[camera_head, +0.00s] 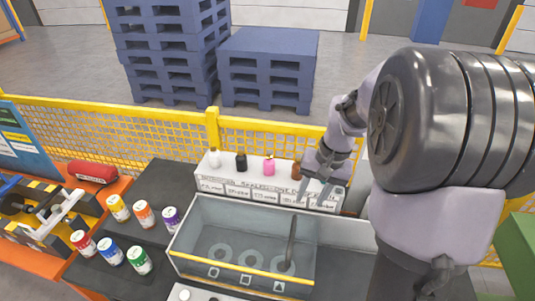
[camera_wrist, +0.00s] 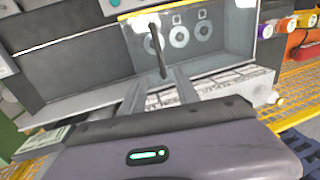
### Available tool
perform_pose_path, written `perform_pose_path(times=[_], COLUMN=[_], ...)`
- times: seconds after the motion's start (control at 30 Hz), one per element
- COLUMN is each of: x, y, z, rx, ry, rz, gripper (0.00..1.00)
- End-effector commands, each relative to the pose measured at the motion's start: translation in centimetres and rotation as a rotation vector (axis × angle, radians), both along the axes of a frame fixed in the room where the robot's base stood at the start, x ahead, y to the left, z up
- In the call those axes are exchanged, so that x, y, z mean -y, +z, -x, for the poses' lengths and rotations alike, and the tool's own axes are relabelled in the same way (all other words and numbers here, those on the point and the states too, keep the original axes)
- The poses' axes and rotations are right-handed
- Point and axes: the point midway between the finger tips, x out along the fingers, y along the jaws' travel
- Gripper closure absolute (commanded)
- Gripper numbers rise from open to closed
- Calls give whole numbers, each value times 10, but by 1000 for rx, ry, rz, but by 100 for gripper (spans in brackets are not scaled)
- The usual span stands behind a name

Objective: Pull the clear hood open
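The clear hood (camera_head: 245,235) is a see-through panel with a yellow front edge, lying over a grey bay with three round ring shapes. A dark upright bar handle (camera_head: 291,243) stands at its right part. In the wrist view the hood (camera_wrist: 200,58) and handle (camera_wrist: 157,50) show ahead of the fingers. My gripper (camera_head: 313,195) is above the bay's back edge, behind and slightly right of the handle. Its two fingers are apart with nothing between them, also in the wrist view (camera_wrist: 156,85). The fingers appear clear of the handle; the exact distance is hard to tell.
A white labelled rack (camera_head: 250,187) with several small bottles stands behind the bay, close under my gripper. Several coloured cans (camera_head: 142,214) stand on dark steps at left. A yellow mesh fence (camera_head: 120,135) runs behind. An open grey area (camera_head: 345,235) lies right of the hood.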

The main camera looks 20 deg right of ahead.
Motion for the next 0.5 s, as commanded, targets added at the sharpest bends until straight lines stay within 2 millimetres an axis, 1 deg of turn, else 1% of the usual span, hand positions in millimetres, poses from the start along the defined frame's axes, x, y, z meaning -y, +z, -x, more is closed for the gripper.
perform_pose_path(times=[0.07, 0.17, 0.5], x=[3, 1, -17], y=[-3, -22, -122], z=[-1, -2, -12], rx=[-8, -9, -10], ry=[-2, -1, -2], rz=[-4, -5, -6], gripper=[62, 62, 62])
